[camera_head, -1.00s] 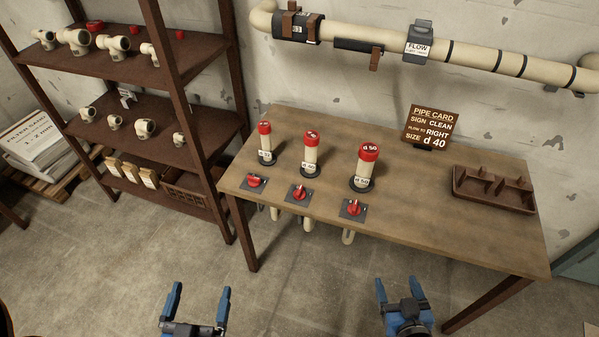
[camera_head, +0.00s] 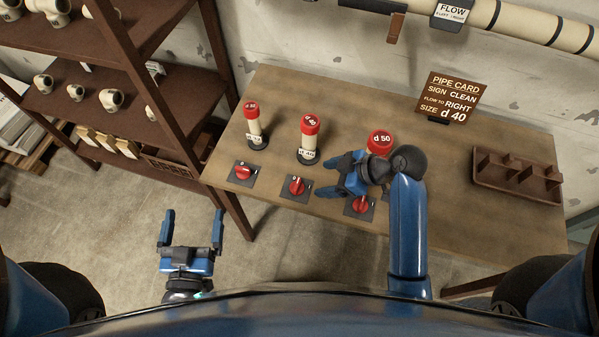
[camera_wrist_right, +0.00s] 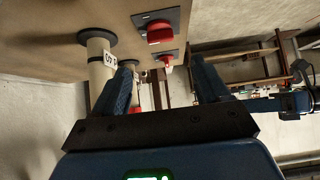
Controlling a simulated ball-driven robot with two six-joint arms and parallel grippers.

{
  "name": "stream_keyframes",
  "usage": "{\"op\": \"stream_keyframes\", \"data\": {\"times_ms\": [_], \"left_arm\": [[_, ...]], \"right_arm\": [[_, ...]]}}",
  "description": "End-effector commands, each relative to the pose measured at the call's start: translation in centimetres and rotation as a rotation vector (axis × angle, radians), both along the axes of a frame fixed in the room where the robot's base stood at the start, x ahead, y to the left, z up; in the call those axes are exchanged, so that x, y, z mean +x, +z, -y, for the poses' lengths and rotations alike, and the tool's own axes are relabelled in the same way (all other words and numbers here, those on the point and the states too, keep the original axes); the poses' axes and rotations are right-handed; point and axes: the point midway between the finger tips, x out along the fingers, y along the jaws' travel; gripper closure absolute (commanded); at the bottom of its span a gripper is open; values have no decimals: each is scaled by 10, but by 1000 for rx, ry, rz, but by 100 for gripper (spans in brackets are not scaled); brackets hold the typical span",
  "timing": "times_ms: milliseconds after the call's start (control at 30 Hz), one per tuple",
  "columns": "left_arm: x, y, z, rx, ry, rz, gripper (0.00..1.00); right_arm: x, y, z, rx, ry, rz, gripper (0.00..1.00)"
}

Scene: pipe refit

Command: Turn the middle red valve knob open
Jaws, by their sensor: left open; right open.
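The middle red valve knob (camera_head: 296,187) sits on a dark square plate on the wooden table, in front of the middle red-capped pipe (camera_head: 309,125) marked d 40. My right gripper (camera_head: 328,176) is open just right of this knob, apart from it, with its fingers pointing left. The right wrist view shows a large red knob (camera_wrist_right: 160,33), likely the middle one, beyond the open fingers. My left gripper (camera_head: 190,228) is open and empty in front of the table, over the floor.
The left knob (camera_head: 243,173) and the right knob (camera_head: 361,204), partly hidden by my right gripper, flank the middle one. The d 50 pipe (camera_head: 380,139) stands behind my right wrist. A pipe card (camera_head: 450,97) and a brown tray (camera_head: 500,194) are on the right; shelves (camera_head: 125,100) stand left.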

Motion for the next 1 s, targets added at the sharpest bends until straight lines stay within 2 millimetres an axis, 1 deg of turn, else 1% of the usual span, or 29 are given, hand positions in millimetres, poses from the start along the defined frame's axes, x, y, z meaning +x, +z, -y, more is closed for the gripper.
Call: {"op": "stream_keyframes", "data": {"times_ms": [167, 500, 600, 800, 1000], "left_arm": [[0, -1, 0, 0, 0, -1, 0], [0, -1, 0, 0, 0, 0, 0], [0, -1, 0, 0, 0, 0, 0], [0, -2, 0, 0, 0, 0, 0], [0, -2, 0, 0, 0, 0, 0]], "right_arm": [[3, -15, -15, 0, 4, -2, 26], [15, -53, -51, -1, 1, -2, 26], [18, -62, -59, -1, 0, -2, 26], [21, -71, -67, -1, -1, 0, 26], [22, -73, -69, -1, -4, 0, 26]]}}
